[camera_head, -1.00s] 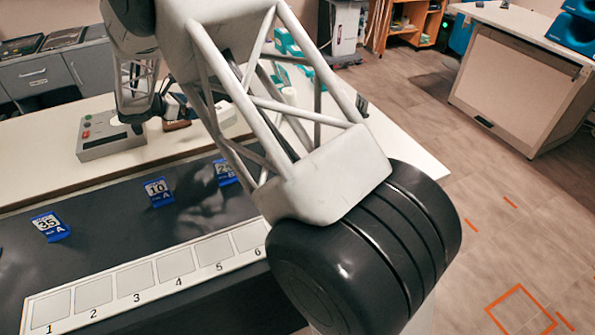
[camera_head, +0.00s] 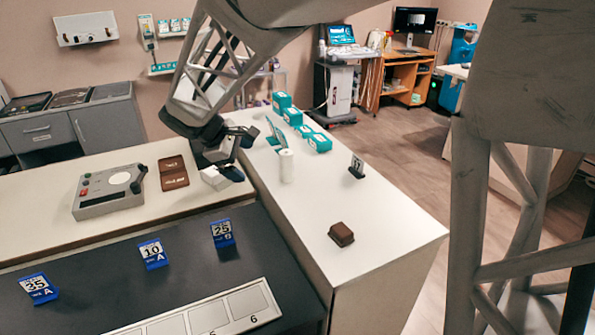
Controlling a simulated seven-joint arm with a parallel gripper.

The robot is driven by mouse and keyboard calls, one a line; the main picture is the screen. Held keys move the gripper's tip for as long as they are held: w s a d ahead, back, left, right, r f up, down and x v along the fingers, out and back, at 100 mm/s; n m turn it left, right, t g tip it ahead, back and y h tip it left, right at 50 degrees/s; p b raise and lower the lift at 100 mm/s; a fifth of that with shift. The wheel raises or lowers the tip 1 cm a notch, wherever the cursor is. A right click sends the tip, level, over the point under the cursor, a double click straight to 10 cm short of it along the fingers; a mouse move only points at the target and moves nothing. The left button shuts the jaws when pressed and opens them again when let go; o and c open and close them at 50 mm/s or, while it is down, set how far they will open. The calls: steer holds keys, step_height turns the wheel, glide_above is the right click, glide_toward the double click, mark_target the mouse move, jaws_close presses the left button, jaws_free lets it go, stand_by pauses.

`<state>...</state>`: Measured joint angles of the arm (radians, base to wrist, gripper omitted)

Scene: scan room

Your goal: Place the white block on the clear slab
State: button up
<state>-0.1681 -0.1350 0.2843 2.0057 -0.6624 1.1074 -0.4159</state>
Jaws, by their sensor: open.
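My gripper (camera_head: 231,165) is at the end of the arm, low over the white table near its inner corner. Its jaws are open. A small pale block (camera_head: 214,179), which looks like the white block, shows just below the fingers, partly hidden by them. I cannot tell whether they touch it. I cannot make out a clear slab for certain in this view.
A grey device (camera_head: 108,191) and a brown case (camera_head: 173,172) stand left of my gripper. A white cylinder (camera_head: 287,166), teal boxes (camera_head: 319,143), a small dark stand (camera_head: 357,167) and a brown block (camera_head: 341,234) are on the right-hand table. Blue number tags (camera_head: 153,253) stand on the dark surface.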

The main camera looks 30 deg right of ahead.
steer(key=s+m+t+y, duration=0.1)
steer(key=s+m+y, duration=0.5)
steer(key=s, duration=2.5)
steer(key=m, duration=0.4)
steer(key=shift+d+r+m+t+y, duration=0.25)
steer(key=shift+d+m+t+y, duration=0.05)
steer(key=shift+d+m, duration=0.1)
